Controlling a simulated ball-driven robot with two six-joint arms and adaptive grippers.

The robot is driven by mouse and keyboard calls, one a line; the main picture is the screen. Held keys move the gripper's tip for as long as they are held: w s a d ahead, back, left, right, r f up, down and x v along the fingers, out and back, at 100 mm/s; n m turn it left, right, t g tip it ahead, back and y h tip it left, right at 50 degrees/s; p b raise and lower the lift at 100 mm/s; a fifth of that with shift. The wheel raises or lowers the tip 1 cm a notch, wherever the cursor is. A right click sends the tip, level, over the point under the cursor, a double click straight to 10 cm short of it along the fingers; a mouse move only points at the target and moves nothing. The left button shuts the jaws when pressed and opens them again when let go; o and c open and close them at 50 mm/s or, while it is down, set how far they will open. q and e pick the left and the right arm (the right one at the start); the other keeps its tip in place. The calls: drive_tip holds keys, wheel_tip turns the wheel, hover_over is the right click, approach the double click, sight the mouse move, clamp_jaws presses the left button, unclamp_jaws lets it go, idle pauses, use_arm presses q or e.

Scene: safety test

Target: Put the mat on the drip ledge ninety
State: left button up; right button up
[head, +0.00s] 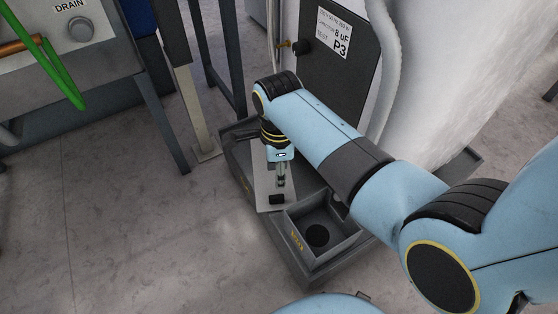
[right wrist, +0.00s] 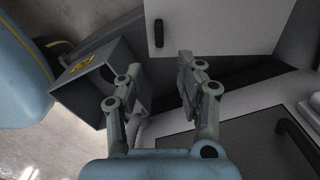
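My right gripper (head: 281,181) points down over a light grey flat plate (head: 263,188) with a small black block-like handle (head: 277,199). In the right wrist view the gripper (right wrist: 161,70) is open, its two fingers apart with nothing between them. The plate (right wrist: 225,25) and its black handle (right wrist: 158,33) lie beyond the fingertips, apart from them. The plate rests on a dark grey low ledge (head: 238,160) at the foot of the white tank. I cannot tell which piece is the mat. My left gripper is out of view.
A dark open box (head: 294,237) with a yellow label and a round dark hole stands at the ledge's front corner. A dark panel marked P3 (head: 325,75) is on the white tank (head: 450,110). A bench with a green hose (head: 62,72) stands left. The floor (head: 130,230) is clear.

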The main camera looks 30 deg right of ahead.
drive_tip(key=s+d+n, duration=0.1)
drive_tip(key=s, duration=0.1)
drive_tip(key=s+d+n, duration=0.1)
drive_tip(key=s+n, duration=0.1)
drive_tip(key=s+d+n, duration=0.1)
drive_tip(key=s+n, duration=0.1)
drive_tip(key=shift+s+d+r, duration=0.15)
drive_tip(key=shift+s+d, duration=0.05)
drive_tip(key=shift+s, duration=0.2)
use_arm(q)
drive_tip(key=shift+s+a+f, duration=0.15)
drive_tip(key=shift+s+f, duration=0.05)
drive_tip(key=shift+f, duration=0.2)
use_arm(e)
drive_tip(key=s+d+r+n+t, duration=0.1)
drive_tip(key=s+d+r+n, duration=0.1)
drive_tip(key=s+r+n, duration=0.3)
drive_tip(key=s+d+r+n+t, duration=0.1)
drive_tip(key=s+r+n, duration=0.3)
drive_tip(key=s+n, duration=0.7)
drive_tip(key=shift+s+d+r+n, duration=0.25)
drive_tip(key=shift+d+r+n, duration=0.15)
drive_tip(key=shift+n, duration=0.7)
use_arm(q)
drive_tip(key=shift+p, duration=0.3)
use_arm(e)
drive_tip(key=shift+f, duration=0.15)
